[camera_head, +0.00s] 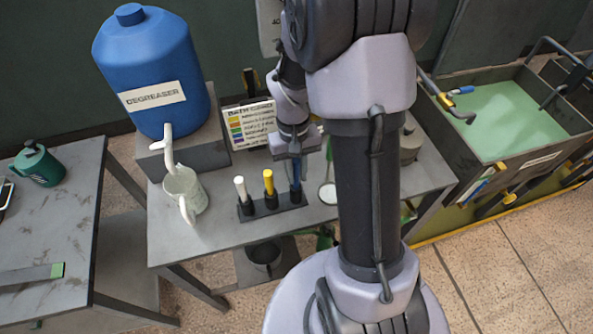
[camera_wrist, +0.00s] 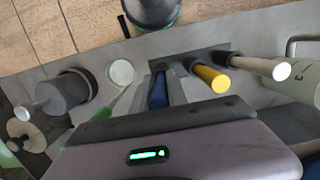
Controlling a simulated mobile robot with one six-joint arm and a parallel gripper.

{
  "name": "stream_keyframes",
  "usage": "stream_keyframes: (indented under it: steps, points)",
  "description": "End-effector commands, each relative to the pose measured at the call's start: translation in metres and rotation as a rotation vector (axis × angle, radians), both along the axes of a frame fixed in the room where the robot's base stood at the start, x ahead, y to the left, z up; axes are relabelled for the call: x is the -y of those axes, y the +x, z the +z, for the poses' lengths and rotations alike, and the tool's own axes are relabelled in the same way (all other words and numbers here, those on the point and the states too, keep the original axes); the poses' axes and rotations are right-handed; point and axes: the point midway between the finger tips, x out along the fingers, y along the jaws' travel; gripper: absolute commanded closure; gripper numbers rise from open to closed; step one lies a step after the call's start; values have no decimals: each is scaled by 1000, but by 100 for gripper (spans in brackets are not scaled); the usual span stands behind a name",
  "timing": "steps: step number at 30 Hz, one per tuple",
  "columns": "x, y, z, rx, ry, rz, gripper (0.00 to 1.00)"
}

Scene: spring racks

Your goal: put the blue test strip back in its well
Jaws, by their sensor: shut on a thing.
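A black rack (camera_head: 258,209) stands on the grey bench; it also shows in the wrist view (camera_wrist: 222,50). A white strip (camera_head: 240,188) stands in its left well and a yellow strip (camera_head: 268,182) in its middle well. The blue test strip (camera_head: 295,193) is upright at the right-hand well. My gripper (camera_head: 296,170) is above that well, shut on the blue strip. In the wrist view the blue strip (camera_wrist: 158,92) lies between my two fingers. My gripper hides its upper part. I cannot tell whether its lower end is fully seated.
A pale mug (camera_head: 184,190) stands left of the rack, under the tap of a blue degreaser drum (camera_head: 150,65). A small sign (camera_head: 250,125) stands behind the rack. A round white-faced thing (camera_head: 328,194) is just right of it. A green-filled tank (camera_head: 500,115) is far right.

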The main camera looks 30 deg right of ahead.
Motion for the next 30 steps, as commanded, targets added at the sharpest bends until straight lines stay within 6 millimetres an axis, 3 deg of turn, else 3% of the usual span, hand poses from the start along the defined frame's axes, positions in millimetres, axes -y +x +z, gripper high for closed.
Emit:
stream_keyframes:
  steps: [28,29,30]
  points:
    - [0,0,-25,-1,0,0,100]
    - [0,0,-25,-1,0,0,79]
    - [0,0,-24,-1,0,0,71]
